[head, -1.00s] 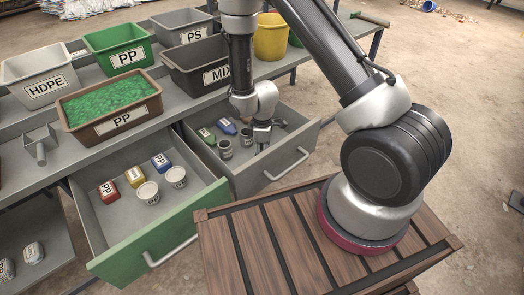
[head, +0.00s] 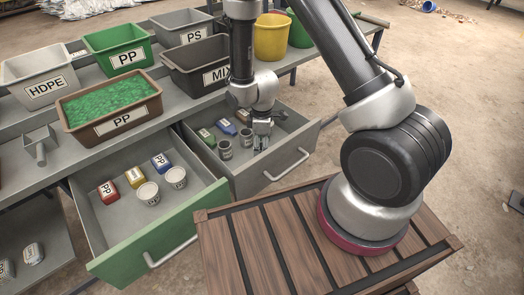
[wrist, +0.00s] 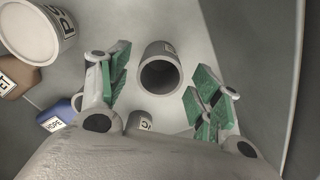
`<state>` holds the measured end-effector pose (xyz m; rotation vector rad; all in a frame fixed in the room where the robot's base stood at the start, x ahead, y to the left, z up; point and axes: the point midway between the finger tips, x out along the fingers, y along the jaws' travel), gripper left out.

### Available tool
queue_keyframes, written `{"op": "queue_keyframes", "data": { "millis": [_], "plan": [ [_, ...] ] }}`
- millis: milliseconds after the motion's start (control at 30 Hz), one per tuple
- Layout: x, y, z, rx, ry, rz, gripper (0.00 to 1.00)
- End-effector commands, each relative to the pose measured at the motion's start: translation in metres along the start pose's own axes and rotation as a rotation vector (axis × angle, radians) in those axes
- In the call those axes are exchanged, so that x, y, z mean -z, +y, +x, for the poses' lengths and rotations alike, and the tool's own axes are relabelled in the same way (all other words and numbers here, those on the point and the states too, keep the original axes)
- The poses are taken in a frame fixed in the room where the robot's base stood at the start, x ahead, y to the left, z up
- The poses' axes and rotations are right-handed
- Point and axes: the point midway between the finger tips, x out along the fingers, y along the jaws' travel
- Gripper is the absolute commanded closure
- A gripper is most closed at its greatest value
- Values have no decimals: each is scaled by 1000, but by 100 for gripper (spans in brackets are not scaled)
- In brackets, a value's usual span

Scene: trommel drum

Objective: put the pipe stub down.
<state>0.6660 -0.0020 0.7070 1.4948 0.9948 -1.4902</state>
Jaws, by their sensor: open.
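The pipe stub (wrist: 159,72) is a short grey tube with a dark open end and a label at its right side. In the wrist view it lies between my gripper's (wrist: 160,88) green-padded fingers, with clear gaps on both sides. I cannot tell for sure whether it stands upright. In the head view my gripper (head: 262,138) is open, low inside the grey drawer (head: 290,165), and the stub cannot be made out clearly there.
The green-fronted drawer (head: 120,228) holds several items. Bare drawer floor shows around the stub.

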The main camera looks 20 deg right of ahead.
Motion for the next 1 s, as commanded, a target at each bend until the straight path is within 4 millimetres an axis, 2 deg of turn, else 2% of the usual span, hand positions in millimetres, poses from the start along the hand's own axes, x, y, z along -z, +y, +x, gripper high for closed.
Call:
{"op": "queue_keyframes", "data": {
  "millis": [100,300,400,633,700,767,867,1000],
  "plan": [
    [1,1,-30,-5,4,0,36],
    [1,1,-67,-4,2,-1,36],
    [0,0,-78,-3,1,-1,36],
    [-1,1,-88,-3,2,6,36],
    [-3,4,-99,-11,9,30,36],
    [-7,7,-118,-22,20,71,36],
    [-21,11,-161,-48,45,172,36],
    [-50,8,-230,-85,88,350,36]
  ]
}}
